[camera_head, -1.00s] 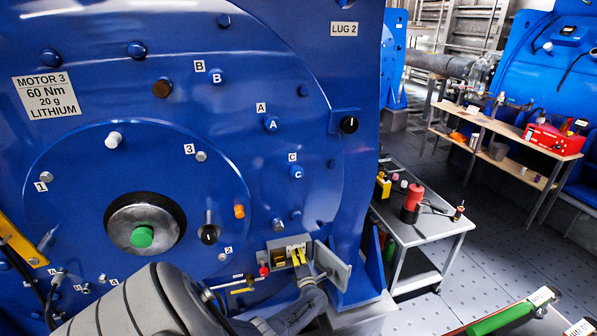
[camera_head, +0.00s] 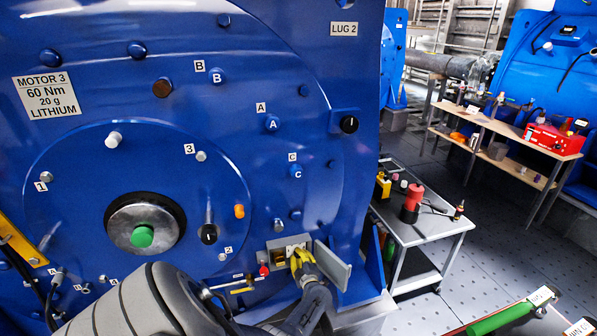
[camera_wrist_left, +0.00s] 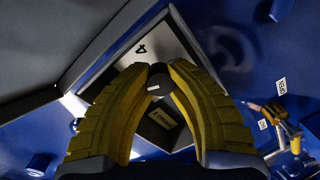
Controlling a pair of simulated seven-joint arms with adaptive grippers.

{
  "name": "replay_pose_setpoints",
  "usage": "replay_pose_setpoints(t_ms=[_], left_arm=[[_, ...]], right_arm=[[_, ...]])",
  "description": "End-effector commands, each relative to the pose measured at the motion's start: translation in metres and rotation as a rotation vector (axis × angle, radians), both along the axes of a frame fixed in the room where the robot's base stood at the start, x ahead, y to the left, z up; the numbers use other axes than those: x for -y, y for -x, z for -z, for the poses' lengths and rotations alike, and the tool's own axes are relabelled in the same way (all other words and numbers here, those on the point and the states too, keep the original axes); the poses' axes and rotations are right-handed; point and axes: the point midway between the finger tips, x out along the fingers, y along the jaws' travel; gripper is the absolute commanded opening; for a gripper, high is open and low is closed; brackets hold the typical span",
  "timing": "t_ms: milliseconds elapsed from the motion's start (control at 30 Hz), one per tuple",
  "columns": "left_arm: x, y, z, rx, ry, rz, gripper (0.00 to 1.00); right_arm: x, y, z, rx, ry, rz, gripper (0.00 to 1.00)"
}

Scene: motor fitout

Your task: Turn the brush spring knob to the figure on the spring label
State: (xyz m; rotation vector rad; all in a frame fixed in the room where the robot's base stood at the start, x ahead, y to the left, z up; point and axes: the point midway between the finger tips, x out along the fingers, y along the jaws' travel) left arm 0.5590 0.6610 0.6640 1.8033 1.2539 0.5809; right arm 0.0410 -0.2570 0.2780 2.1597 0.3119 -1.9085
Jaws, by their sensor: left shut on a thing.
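The brush spring knob appears to be the small dark knob with a white mark (camera_wrist_left: 157,84) in the left wrist view, inside an open box on the motor's blue face. My left gripper (camera_wrist_left: 158,72) has its yellow fingers shut on it, one on each side. A pale plate with a figure 4 (camera_wrist_left: 141,48) lies behind it. A small label (camera_wrist_left: 165,119) shows between the fingers; its text is too small to read surely. In the head view my left gripper (camera_head: 301,260) reaches into the open box (camera_head: 270,246). My right gripper is not in view.
The box's grey lid (camera_head: 332,265) stands open just right of my gripper. A red knob (camera_head: 264,270) and a yellow-handled lever (camera_head: 241,290) sit left of the box. A grey cart (camera_head: 430,228) with tools stands to the right.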

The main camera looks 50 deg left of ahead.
Motion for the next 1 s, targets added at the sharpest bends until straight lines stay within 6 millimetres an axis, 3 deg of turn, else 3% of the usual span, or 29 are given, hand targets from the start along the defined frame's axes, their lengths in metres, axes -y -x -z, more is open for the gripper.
replay_pose_setpoints(t_ms=[800, 833, 1000], left_arm=[[0.0002, -0.0037, -0.0028, -0.098, -0.045, 0.004, 0.00], [0.0002, -0.0037, -0.0028, -0.098, -0.045, 0.004, 0.19], [0.0003, -0.0028, -0.0019, -0.099, -0.044, 0.003, 0.38]], right_arm=[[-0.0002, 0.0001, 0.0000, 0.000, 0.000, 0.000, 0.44], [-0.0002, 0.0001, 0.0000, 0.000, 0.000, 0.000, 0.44], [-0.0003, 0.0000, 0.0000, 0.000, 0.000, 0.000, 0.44]])
